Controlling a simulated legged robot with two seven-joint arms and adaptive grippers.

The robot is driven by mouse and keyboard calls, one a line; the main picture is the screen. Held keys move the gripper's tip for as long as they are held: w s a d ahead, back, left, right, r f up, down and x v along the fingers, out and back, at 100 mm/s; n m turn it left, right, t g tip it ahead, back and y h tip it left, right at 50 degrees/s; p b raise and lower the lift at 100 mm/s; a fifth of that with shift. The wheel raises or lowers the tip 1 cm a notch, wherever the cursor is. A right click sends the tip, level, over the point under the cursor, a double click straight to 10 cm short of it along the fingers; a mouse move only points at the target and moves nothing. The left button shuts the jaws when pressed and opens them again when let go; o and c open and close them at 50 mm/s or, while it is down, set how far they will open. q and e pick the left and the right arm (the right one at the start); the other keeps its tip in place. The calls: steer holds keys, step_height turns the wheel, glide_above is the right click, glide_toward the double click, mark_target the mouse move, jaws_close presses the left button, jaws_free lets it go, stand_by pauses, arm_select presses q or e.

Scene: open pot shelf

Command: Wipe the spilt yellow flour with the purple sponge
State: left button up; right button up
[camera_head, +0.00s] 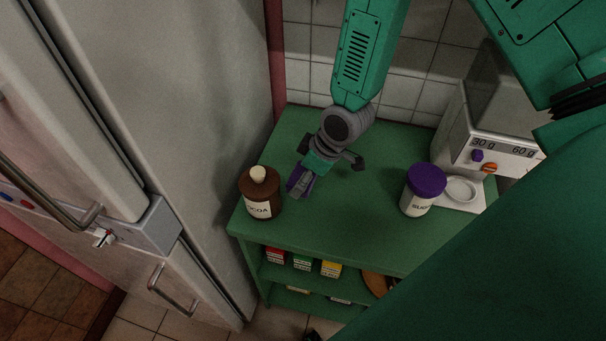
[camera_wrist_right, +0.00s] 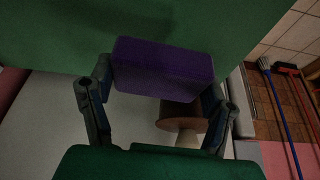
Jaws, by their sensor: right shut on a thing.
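The purple sponge (camera_head: 297,183) is in the jaws of my right gripper (camera_head: 325,172), low over the left part of the green shelf top. In the right wrist view the sponge (camera_wrist_right: 163,70) is a purple block between the two fingers of my right gripper (camera_wrist_right: 158,105). It hides part of the surface behind it, and I cannot tell whether it touches the shelf top. I see no yellow flour in either view; the gripper and arm cover part of the top. My left gripper does not show.
A brown cocoa bottle (camera_head: 260,200) stands left, close to the sponge. A sugar jar with purple lid (camera_head: 426,180) and a white scale (camera_head: 490,145) stand right. The green shelf unit (camera_head: 340,225) holds small boxes below; the fridge (camera_head: 185,120) stands left. The top's middle is clear.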

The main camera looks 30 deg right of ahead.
steer(key=shift+r, duration=0.1)
step_height(320, 180, up, 3)
steer(key=p, duration=0.3)
steer(key=shift+w+f, duration=0.1)
steer(key=shift+f, duration=0.1)
stand_by(0.3)
